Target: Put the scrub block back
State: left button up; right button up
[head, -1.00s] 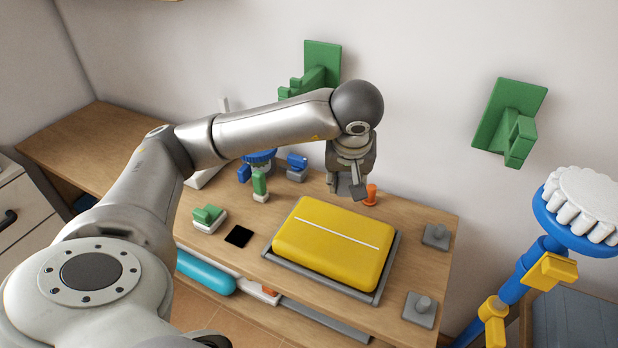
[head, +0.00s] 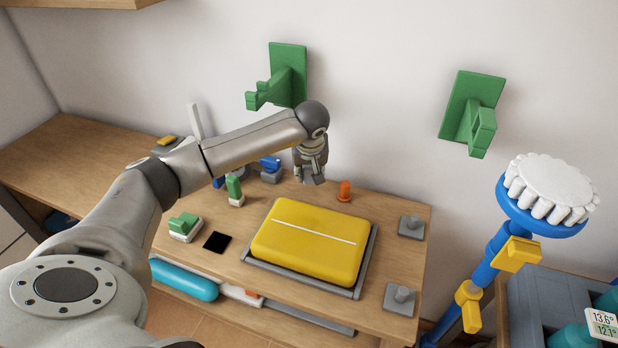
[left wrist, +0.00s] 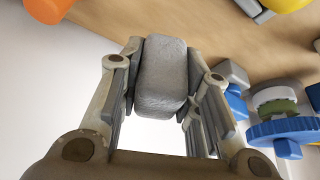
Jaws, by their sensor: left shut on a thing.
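The scrub block appears to be the grey, rounded, rough-looking block (left wrist: 162,76) in the left wrist view. My left gripper (left wrist: 165,80) is shut on it, with one finger pad against each side. In the head view my left gripper (head: 312,179) hangs over the back part of the wooden bench, behind the yellow case and left of the orange peg. The block is hard to make out there, small and grey between the fingers. My right gripper is not in view.
A yellow case (head: 311,241) lies in a grey tray (head: 358,291). An orange peg (head: 344,191), green-and-white block (head: 184,227), black square (head: 217,242) and grey knobbed plates (head: 411,227) share the bench. Green brackets (head: 288,75) are on the wall. A blue-and-yellow brush (head: 511,255) stands at right.

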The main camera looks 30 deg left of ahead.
aim_at(309, 179)
pick_arm(q)
jog(key=shift+w+a+f, duration=0.15)
jog(key=shift+w+f, duration=0.05)
jog(key=shift+f, duration=0.15)
notch_tip(309, 179, down, 3)
jog(key=shift+f+p, duration=0.1)
jog(key=shift+p, duration=0.35)
jog(key=shift+f+b, duration=0.15)
jog(key=shift+b, duration=0.15)
jog(key=o, duration=0.9)
